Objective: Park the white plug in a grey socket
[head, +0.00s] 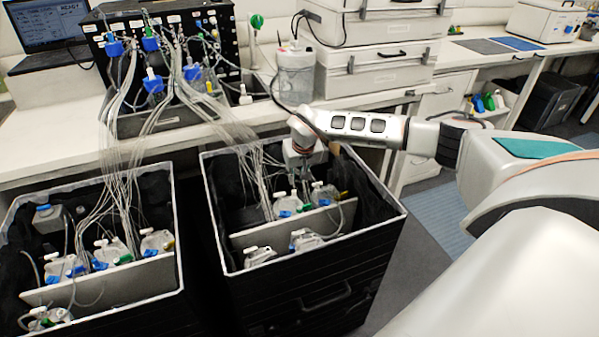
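My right arm reaches in from the right, and my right gripper (302,172) points down into the right black crate (395,212). It is small and dark here, close above the bottles at the back, and I cannot tell whether it is open or shut. Clear bottles with white, green and blue fittings stand in this crate, among them a bottle behind the divider (287,204) and one in front of it (304,240). I cannot pick out the white plug or a grey socket for certain among the small fittings. My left gripper is not in view.
Many thin clear tubes (258,165) hang from the bench rack (205,40) into both crates. The left crate (178,225) holds more bottles. A clear canister (295,75), stacked white cases (385,72) and a laptop (45,30) stand on the bench. Floor (425,225) shows at right.

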